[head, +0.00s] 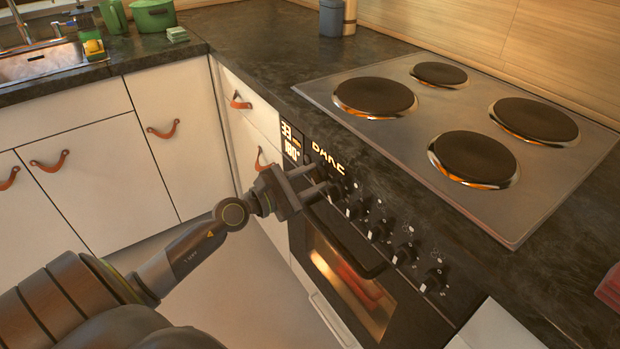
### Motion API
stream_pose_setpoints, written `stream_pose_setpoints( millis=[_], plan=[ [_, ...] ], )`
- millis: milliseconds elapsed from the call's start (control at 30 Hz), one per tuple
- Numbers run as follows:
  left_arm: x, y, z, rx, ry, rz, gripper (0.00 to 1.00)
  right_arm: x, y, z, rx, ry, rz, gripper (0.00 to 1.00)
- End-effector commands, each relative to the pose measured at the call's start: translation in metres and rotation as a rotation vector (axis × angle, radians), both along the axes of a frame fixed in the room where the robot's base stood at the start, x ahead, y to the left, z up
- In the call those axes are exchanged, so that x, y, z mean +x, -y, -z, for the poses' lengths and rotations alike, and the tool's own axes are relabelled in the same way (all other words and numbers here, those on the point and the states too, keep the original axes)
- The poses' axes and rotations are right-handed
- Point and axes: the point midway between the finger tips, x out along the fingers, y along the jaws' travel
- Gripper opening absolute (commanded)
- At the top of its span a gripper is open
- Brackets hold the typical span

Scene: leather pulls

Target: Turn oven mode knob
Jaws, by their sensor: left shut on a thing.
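The oven (350,290) has a black front panel with a row of several dark knobs below a lit display (290,142). My left gripper (328,183) reaches in from the left and is at the left end of the row. It is shut on the leftmost knob, the oven mode knob, which its fingers mostly hide. The knob's exact angle cannot be told. The other knobs, such as the one at the right end (433,281), are clear of the gripper. My right gripper is not in view.
The oven's handle bar (345,245) runs below the knobs, close to the gripper. A hob (460,120) with dark plates is set in the dark countertop (250,45) above. White cabinets with leather pulls (163,130) stand to the left. A sink (40,62) is at the far left.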

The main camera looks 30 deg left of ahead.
Motion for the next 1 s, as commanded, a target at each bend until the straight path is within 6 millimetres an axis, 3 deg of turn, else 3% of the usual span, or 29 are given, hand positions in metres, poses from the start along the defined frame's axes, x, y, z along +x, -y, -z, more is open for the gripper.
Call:
stream_pose_setpoints(
  millis=[367,700,867,1000],
  plan=[
    [0.0,0.0,-0.002,-0.22,-0.093,-0.001,0.12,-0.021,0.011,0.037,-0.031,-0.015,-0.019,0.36],
    [0.0,-0.001,-0.003,-0.519,-0.216,-0.002,0.12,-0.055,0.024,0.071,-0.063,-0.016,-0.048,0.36],
    [0.0,-0.001,-0.003,-0.66,-0.273,-0.002,0.12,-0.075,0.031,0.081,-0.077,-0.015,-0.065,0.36],
    [0.0,-0.001,-0.003,-0.782,-0.325,-0.001,0.12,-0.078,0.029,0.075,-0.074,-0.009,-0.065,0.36]
  ],
)
